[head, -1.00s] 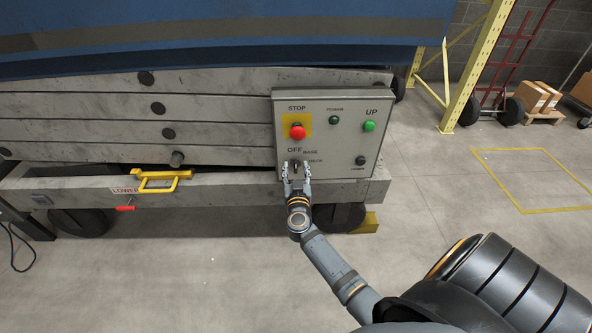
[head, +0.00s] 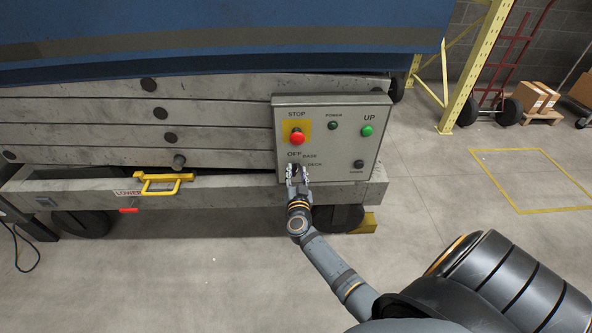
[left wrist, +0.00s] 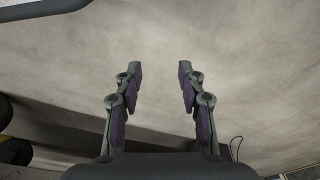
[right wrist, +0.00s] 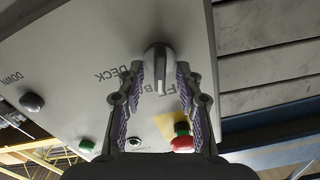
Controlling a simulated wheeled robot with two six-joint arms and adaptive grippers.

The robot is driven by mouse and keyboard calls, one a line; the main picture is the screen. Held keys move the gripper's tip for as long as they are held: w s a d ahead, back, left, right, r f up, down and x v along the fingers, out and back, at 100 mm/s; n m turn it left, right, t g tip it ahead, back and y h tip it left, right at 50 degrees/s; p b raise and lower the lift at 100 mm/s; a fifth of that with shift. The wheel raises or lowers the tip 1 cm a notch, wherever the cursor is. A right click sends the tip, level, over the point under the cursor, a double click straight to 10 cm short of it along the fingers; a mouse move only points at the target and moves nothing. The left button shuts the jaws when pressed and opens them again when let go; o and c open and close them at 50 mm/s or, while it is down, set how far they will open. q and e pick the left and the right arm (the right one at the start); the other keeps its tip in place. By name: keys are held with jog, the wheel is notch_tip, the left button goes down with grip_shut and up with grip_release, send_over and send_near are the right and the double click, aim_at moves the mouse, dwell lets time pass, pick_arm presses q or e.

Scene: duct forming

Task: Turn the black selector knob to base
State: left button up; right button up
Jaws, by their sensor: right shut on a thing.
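The black selector knob (right wrist: 160,62) has a pale pointer line and sits on the grey control panel (head: 345,179). The labels OFF, BASE and DECK are printed around it. In the right wrist view, the line points toward the OFF and BASE lettering; I cannot tell exactly which mark it meets. My right gripper (head: 298,172) is shut on the knob, one finger on each side, and hides most of it in the head view. It also shows in the right wrist view (right wrist: 160,75). My left gripper (left wrist: 159,70) is open and empty above bare floor.
The panel carries a red stop button (head: 297,138), a green up button (head: 367,131), a power lamp (head: 332,125) and a dark down button (head: 359,164). A yellow bracket (head: 163,183) is on the lift's base at left. Open floor lies at right.

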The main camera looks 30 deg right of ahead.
jog(key=shift+m+p, duration=0.45)
jog(key=shift+m, duration=0.75)
pick_arm(q)
jog(key=shift+s+a+f, duration=0.2)
jog(key=shift+s+f, duration=0.15)
jog(key=shift+f, duration=0.45)
jog(key=shift+s+a+f, duration=0.25)
jog(key=shift+s+f, duration=0.05)
jog(key=shift+f, duration=0.45)
jog(key=shift+s+a+f, duration=0.2)
jog(key=shift+s+f, duration=0.15)
jog(key=shift+f, duration=0.45)
pick_arm(e)
jog(key=shift+d+m, duration=0.1)
jog(key=shift+m, duration=1.1)
pick_arm(q)
jog(key=shift+f, duration=0.1)
pick_arm(e)
jog(key=shift+s, duration=0.1)
jog(key=o, duration=1.1)
jog(key=shift+o, duration=0.2)
jog(key=v, duration=1.2)
jog(key=shift+f, duration=0.15)
